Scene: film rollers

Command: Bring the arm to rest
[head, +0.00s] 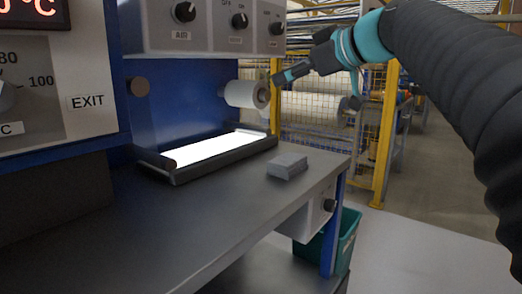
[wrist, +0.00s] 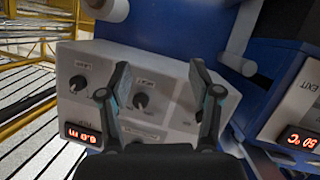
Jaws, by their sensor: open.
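My arm, in a black sleeve (head: 450,90), reaches in from the upper right in the head view. It ends in my gripper (head: 298,70), which is in the air in front of the machine, above the bench's far end. In the wrist view my gripper (wrist: 160,78) has its two fingers spread apart with nothing between them. Behind the fingers is a grey control box (wrist: 145,95) with knobs and a red display. I cannot tell the exact gap between the fingers and the box.
A white film roll (head: 241,94) sticks out of the blue machine near my gripper. A lit panel (head: 215,149) and a small grey block (head: 287,165) lie on the dark bench (head: 170,225). A teal bin (head: 347,240) stands below. Yellow fencing (head: 381,150) is behind; open floor lies right.

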